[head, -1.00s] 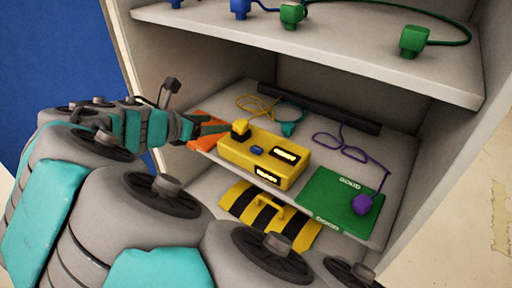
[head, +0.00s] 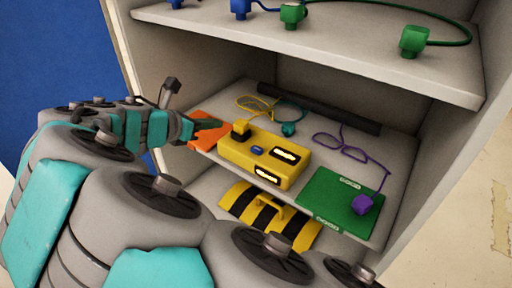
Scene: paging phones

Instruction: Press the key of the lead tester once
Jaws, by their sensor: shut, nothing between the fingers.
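The lead tester (head: 240,155) is a yellow box on the lower shelf, with a small blue key (head: 257,150) on top and two lit panels on its right part. A yellow plug (head: 240,130) stands at its left end. My gripper (head: 217,125) is shut and empty, at the left of the tester, above the orange mat and close to the yellow plug. It is apart from the blue key. Whether its tips touch the plug is hard to tell.
An orange mat (head: 208,138) lies left of the tester. A green mat (head: 325,200) with a purple plug (head: 362,205) lies right. A teal plug (head: 289,129) and a dark bar (head: 320,108) are behind. The upper shelf (head: 300,38) overhangs, holding blue and green plugs.

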